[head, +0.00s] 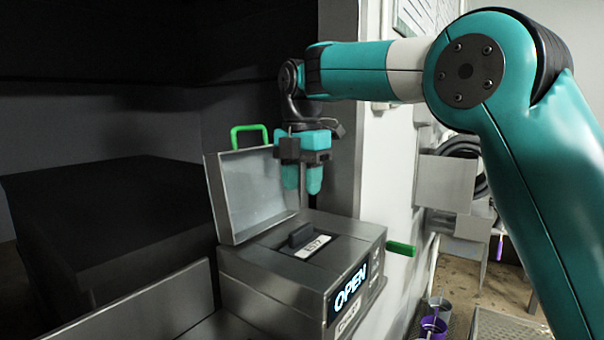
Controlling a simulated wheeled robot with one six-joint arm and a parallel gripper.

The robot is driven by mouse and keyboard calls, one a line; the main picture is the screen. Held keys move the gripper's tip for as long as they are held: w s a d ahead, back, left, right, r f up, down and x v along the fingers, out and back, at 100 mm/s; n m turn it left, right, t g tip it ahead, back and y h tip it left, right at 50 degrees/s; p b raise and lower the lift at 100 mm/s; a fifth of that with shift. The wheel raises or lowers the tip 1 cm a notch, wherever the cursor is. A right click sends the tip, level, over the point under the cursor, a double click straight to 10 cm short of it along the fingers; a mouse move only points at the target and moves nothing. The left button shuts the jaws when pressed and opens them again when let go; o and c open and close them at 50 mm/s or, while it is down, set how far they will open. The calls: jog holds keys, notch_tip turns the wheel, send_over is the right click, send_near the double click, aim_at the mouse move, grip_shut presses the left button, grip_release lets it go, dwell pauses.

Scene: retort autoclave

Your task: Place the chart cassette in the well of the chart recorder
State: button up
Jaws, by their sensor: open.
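The chart recorder (270,275) is a grey metal box with its lid (258,190) raised. The lid has a green handle. A lit display on its front reads "OPEN". The chart cassette (325,257) is dark, with a raised grip tab and a white label, and sits in the well in the recorder's top. It looks flat there; how deep it sits I cannot tell. My gripper (302,180) points down above the recorder, in front of the raised lid. Its teal fingers are apart with nothing between them. A gap shows between the fingertips and the cassette tab.
A green lever (401,248) sticks out right of the recorder. A pale wall panel (383,190) stands close behind the gripper. A large dark block (100,230) fills the left. Purple-rimmed containers (433,325) stand low at the right. A metal ledge runs along the lower left.

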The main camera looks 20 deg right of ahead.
jog(key=s+f+m, duration=0.1)
jog(key=s+m, duration=0.1)
jog(key=s, duration=0.2)
jog(key=s+a+f+m, duration=0.1)
jog(key=s+m, duration=0.2)
jog(key=s, duration=0.1)
jog(key=s+a+f+m+y, duration=0.1)
jog(key=s+m, duration=0.1)
jog(key=s, duration=0.2)
jog(key=shift+f+m+t, duration=0.1)
jog(key=shift+m+t, duration=0.2)
jog(key=shift+m, duration=0.1)
jog(key=s+a+f+m+y, duration=0.1)
jog(key=s+f+m, duration=0.3)
jog(key=s, duration=0.5)
jog(key=s+a+f+m+y, duration=0.1)
jog(key=s+f+m, duration=0.4)
jog(key=s, duration=0.5)
jog(key=shift+a+f+m+y, duration=0.3)
jog(key=shift+m+y, duration=0.3)
jog(key=shift+m, duration=0.1)
jog(key=shift+r, duration=0.1)
